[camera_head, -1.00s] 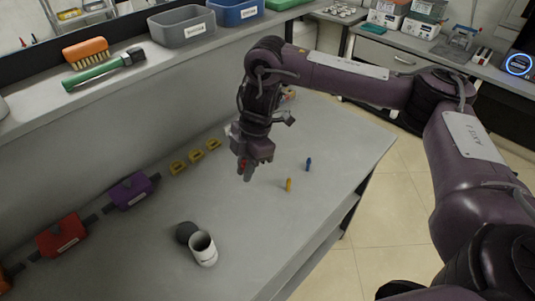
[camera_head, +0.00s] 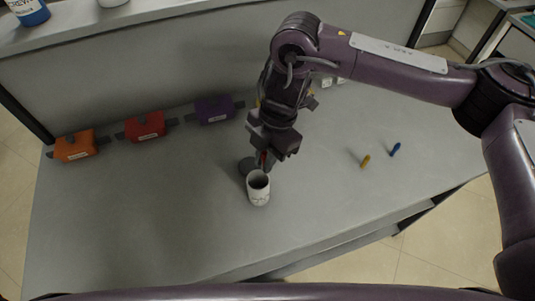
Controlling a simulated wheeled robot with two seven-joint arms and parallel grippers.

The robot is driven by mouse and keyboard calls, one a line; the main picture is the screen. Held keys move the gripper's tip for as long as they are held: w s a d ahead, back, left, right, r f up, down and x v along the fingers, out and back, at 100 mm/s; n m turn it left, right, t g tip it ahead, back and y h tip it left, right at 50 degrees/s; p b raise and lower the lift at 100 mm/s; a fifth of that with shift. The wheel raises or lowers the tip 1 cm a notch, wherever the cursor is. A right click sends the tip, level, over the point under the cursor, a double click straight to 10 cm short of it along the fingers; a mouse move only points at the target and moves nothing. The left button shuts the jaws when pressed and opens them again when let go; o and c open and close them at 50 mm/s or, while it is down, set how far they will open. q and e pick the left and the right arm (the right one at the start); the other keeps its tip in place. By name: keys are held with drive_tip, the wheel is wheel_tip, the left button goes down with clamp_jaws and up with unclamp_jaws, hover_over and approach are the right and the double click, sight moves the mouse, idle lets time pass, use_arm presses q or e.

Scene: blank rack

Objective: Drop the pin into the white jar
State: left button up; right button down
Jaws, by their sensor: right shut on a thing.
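The white jar (camera_head: 258,193) stands upright and open on the grey table. My right gripper (camera_head: 265,162) points down just behind and above the jar's mouth. It is shut on a small red pin (camera_head: 263,157), mostly hidden between the fingers. I cannot tell whether the pin's tip is over the opening. A yellow pin (camera_head: 365,161) and a blue pin (camera_head: 395,149) stand on the table to the right. My left gripper is not in view.
Orange (camera_head: 74,147), red (camera_head: 145,127) and purple (camera_head: 214,110) blocks line the back of the table (camera_head: 160,220). A raised shelf runs behind them. The table's left and front are clear.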

wheel_tip(320, 180, down, 3)
drive_tip(key=shift+f+b, duration=0.15)
drive_tip(key=shift+b, duration=1)
drive_tip(key=c, duration=1.3)
unclamp_jaws()
drive_tip(key=b+v, duration=0.1)
drive_tip(key=v, duration=0.7)
